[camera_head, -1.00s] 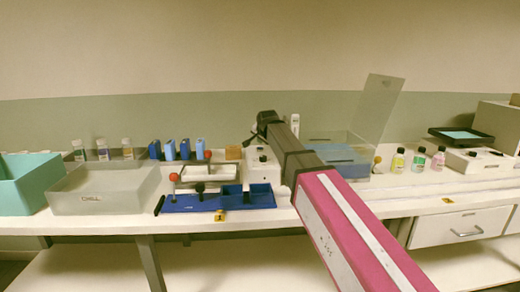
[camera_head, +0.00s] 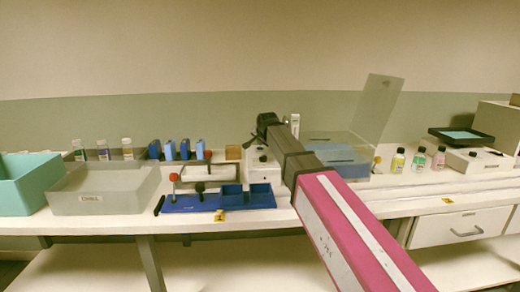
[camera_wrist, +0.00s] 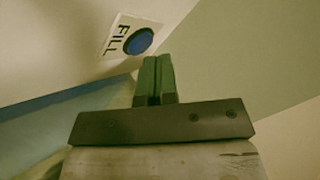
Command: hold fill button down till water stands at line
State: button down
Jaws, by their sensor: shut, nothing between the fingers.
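The blue round fill button (camera_wrist: 138,41) sits on a pale label plate marked FILL on a white housing in the wrist view. My gripper (camera_wrist: 157,62) is shut and empty, its green-grey fingertips close below and right of the button in the picture; I see no clear contact. In the head view my gripper end (camera_head: 263,128) is over the white box beside the clear water bath (camera_head: 368,160), whose lid (camera_head: 380,108) stands open. Blue water shows in the bath. The level line cannot be made out, and my arm hides part of the bath.
A blue tray (camera_head: 190,205) with red-knobbed fixtures lies left of my arm. A frosted bin (camera_head: 105,200) and a teal bin (camera_head: 22,190) stand further left. Small bottles (camera_head: 398,160) stand right of the bath. The bench front before the bath is mostly clear.

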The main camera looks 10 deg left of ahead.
aim_at(261, 148)
jog(key=shift+f, duration=0.35)
dwell(0.6)
jog(key=shift+r, duration=0.15)
dwell(2.7)
jog(key=shift+r, duration=0.65)
jog(key=shift+r, duration=0.1)
jog(key=shift+r, duration=2.4)
